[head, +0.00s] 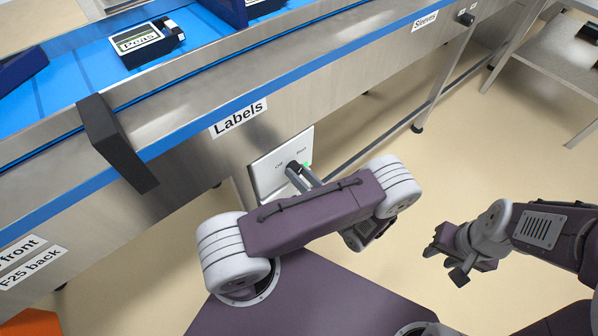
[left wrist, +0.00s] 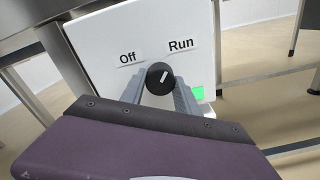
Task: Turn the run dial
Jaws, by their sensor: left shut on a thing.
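The run dial (left wrist: 160,78) is a round black knob on a white panel (left wrist: 105,45) marked Off at left and Run at right. Its white pointer line points up and to the right, toward Run. A green light (left wrist: 198,93) glows at the panel's lower right. In the head view the dial (head: 293,167) sits on the panel (head: 264,172) below the Labels sign. My left gripper (head: 302,176) is shut on the dial, one finger on each side; it also shows in the left wrist view (left wrist: 161,92). My right gripper (head: 444,262) is open and empty, away from the panel.
A steel conveyor with a blue belt (head: 85,70) runs above the panel and carries a Peas labeller (head: 145,42). A black bracket (head: 112,140) juts from its front edge. A steel table (head: 560,55) stands at the far right. The floor (head: 455,170) between is clear.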

